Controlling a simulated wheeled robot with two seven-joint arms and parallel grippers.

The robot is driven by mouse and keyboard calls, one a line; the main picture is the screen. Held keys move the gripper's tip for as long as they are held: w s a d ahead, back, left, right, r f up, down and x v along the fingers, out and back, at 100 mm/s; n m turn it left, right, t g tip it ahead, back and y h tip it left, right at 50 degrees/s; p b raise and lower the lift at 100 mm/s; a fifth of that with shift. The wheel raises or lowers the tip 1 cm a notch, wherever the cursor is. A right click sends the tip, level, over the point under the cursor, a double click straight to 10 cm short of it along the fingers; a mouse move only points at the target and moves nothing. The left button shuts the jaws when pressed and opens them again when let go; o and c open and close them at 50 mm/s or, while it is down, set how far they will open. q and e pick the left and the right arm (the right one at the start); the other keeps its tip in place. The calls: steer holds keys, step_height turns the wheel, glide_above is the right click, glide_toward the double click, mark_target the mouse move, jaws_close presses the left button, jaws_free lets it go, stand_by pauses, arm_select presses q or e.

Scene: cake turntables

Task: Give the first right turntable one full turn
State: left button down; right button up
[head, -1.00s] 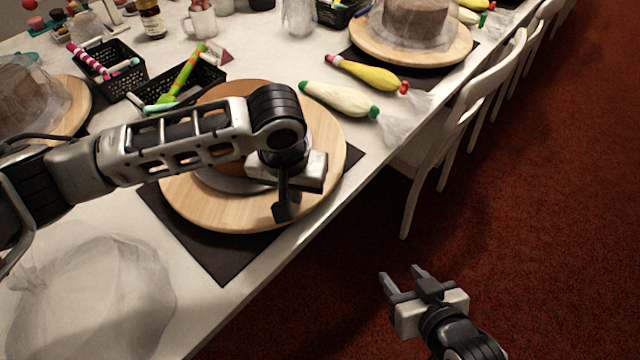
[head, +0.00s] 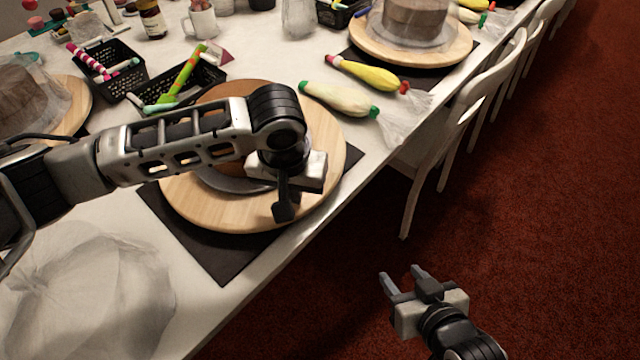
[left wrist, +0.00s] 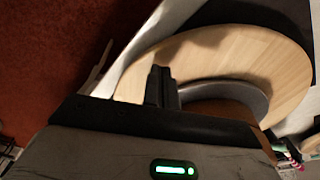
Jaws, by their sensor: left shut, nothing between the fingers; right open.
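The near turntable (head: 322,190) is a round light-wood disc on a dark mat (head: 215,250), close to the table's right edge. A grey plate with a brown round item (head: 240,90) lies on it, mostly hidden by my left arm. My left gripper (head: 283,212) is shut and empty, pointing down over the near part of the disc. In the left wrist view the shut fingers (left wrist: 161,88) stand over the wood (left wrist: 235,58) beside the grey plate; whether they touch it I cannot tell. My right gripper (head: 403,280) is open and empty over the red floor, off the table.
Two piping bags, whitish (head: 340,98) and yellow (head: 368,75), lie right behind the disc. Another turntable (head: 455,52) with a covered cake stands farther back. Black baskets (head: 110,70) are at left. A white chair (head: 440,140) stands along the edge. A clear bag (head: 90,290) lies front left.

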arm_select(q)
steer(key=shift+f, duration=0.15)
stand_by(0.4)
steer(key=shift+f, duration=0.4)
steer(key=shift+s+a+r+p, duration=0.1)
steer(key=shift+s+a+p, duration=0.1)
steer(key=shift+a+p, duration=0.15)
steer(key=shift+s+a+p, duration=0.2)
steer(key=shift+a+p, duration=0.05)
steer(key=shift+p, duration=0.2)
